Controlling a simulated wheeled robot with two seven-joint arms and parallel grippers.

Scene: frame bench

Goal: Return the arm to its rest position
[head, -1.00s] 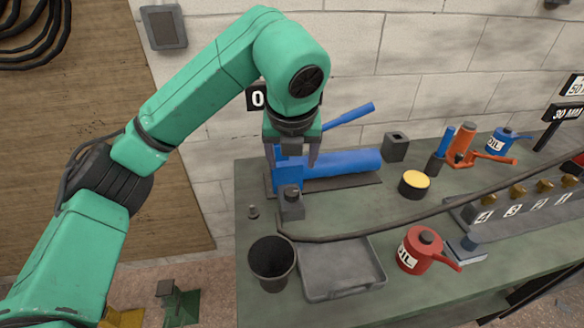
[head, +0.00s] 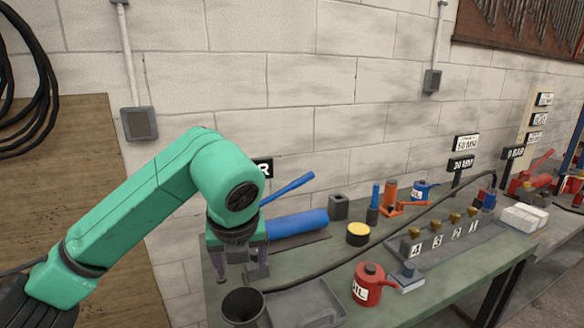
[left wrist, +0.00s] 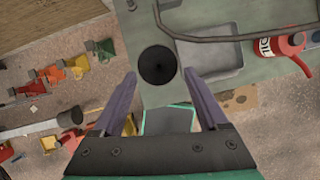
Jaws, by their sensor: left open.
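My left arm comes in from the left in the head view, with its elbow bent and its gripper (head: 242,268) pointing down at the left end of the green bench (head: 390,290). The left gripper is open. In the left wrist view its two fingers (left wrist: 161,100) stand wide apart with nothing between them but a view of a dark cup (left wrist: 157,65) and the bench edge beyond. The cup also shows in the head view (head: 243,306), just below the gripper. My right gripper is in neither view.
A blue cylinder (head: 297,223) on a dark plate lies behind the gripper. A grey tray (head: 308,305) and a red oil can (head: 368,284) stand to the right. A dark hose crosses the bench.

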